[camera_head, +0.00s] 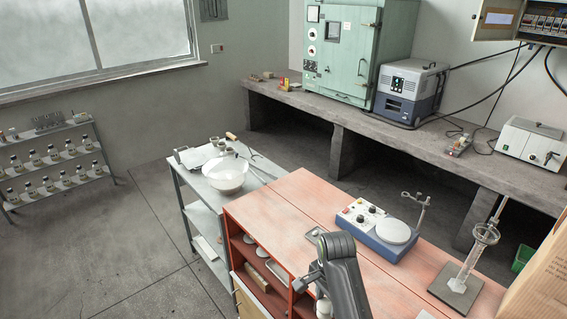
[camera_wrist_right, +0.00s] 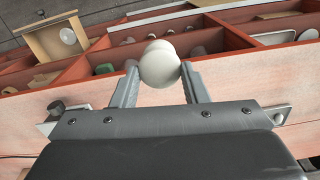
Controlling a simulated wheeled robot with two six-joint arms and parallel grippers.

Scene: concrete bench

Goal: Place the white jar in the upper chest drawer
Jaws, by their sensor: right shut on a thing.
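The white jar (camera_wrist_right: 160,66) is a smooth rounded thing held between the two fingers of my right gripper (camera_wrist_right: 158,72) in the right wrist view. In the head view my right gripper (camera_head: 323,292) hangs in front of the red chest (camera_head: 300,210), and a bit of the white jar (camera_head: 323,307) shows beneath it. A wooden drawer (camera_head: 246,298) is pulled out at the chest's lower left. In the right wrist view this drawer (camera_wrist_right: 40,40) stands open at the upper left, apart from the jar, with a pale round thing inside. My left gripper is not in view.
The chest's open shelves (camera_head: 262,270) hold several small items. A blue-grey stirrer (camera_head: 380,232) and a stand with a glass cylinder (camera_head: 468,278) are on its top. A grey trolley (camera_head: 205,208) with a white bowl (camera_head: 225,174) adjoins the left side.

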